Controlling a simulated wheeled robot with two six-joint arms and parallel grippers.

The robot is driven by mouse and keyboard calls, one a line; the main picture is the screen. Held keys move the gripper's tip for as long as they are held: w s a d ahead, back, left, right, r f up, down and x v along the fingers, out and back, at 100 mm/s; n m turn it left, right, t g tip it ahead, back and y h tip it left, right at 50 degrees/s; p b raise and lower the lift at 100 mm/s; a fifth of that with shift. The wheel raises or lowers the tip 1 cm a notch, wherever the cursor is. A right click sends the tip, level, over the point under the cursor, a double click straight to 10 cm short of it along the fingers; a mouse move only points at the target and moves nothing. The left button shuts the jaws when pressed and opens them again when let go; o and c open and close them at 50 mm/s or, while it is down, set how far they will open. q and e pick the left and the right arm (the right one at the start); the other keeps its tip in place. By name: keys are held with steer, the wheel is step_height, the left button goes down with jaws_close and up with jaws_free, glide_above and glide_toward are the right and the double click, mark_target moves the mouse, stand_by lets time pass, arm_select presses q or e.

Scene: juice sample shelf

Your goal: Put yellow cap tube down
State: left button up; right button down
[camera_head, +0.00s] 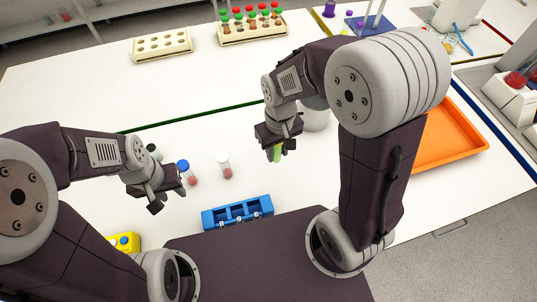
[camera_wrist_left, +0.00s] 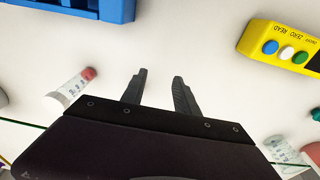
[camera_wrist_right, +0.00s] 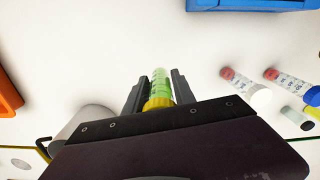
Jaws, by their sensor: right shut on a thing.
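My right gripper (camera_head: 275,146) is shut on the yellow cap tube (camera_wrist_right: 160,82), holding it above the white table. Its yellow cap is near the palm and its green body points away between the fingers. The green body also shows below the fingers in the head view (camera_head: 277,156). Whether its tip touches the table I cannot tell. My left gripper (camera_head: 168,196) is open and empty; its spread fingers show in the left wrist view (camera_wrist_left: 159,78).
A blue rack (camera_head: 238,212) stands at the table's front. A white-cap tube (camera_head: 224,167) and blue-cap tube (camera_head: 186,172) stand behind it. A yellow device (camera_head: 123,243) is at left front. A white cylinder (camera_head: 317,119) and orange tray (camera_head: 440,155) are to the right.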

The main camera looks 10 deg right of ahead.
steer(key=w+a+f, duration=0.2)
steer(key=w, duration=0.1)
steer(key=shift+a, duration=0.15)
step_height(320, 180, down, 4)
steer(key=shift+r, duration=0.1)
steer(key=shift+f, duration=0.2)
steer(key=c, duration=1)
jaws_free()
steer(key=shift+f, duration=0.15)
steer(key=shift+c, duration=0.2)
step_height(320, 180, up, 12)
steer(key=p, duration=0.1)
steer(key=shift+r, duration=0.25)
